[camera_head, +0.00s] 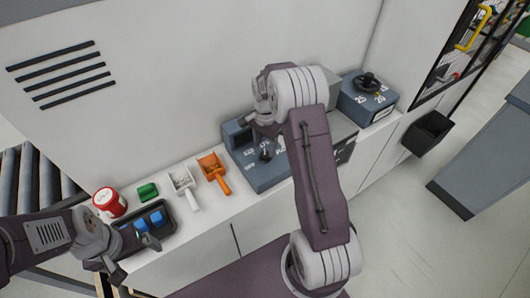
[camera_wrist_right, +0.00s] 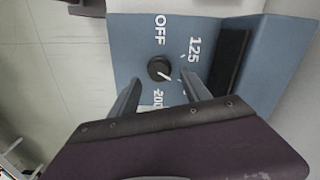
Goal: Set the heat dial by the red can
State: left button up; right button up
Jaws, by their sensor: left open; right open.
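The heat dial, a black knob (camera_wrist_right: 159,67) on the blue-grey box (camera_wrist_right: 135,28), has OFF, 125 and 200 printed around it. Its white pointer line points to the lower right in the right wrist view, between the 125 and 200 marks and nearer 200. My right gripper (camera_wrist_right: 162,78) is open, its fingertips on either side of the knob; I cannot tell whether they touch it. In the head view the knob (camera_head: 265,155) shows below my right wrist. The red can (camera_head: 109,203) stands at the counter's left end. My left gripper (camera_head: 135,255) is open by the dark tray.
The dark tray (camera_head: 168,226) holds blue blocks. A second blue box (camera_head: 355,104) with a black handwheel (camera_head: 368,82) stands right. A wall backs the counter.

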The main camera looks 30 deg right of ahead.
aim_at(265, 154)
notch_tip(265, 154, up, 6)
jog(key=shift+f+b, duration=0.2)
jog(key=shift+b, duration=0.2)
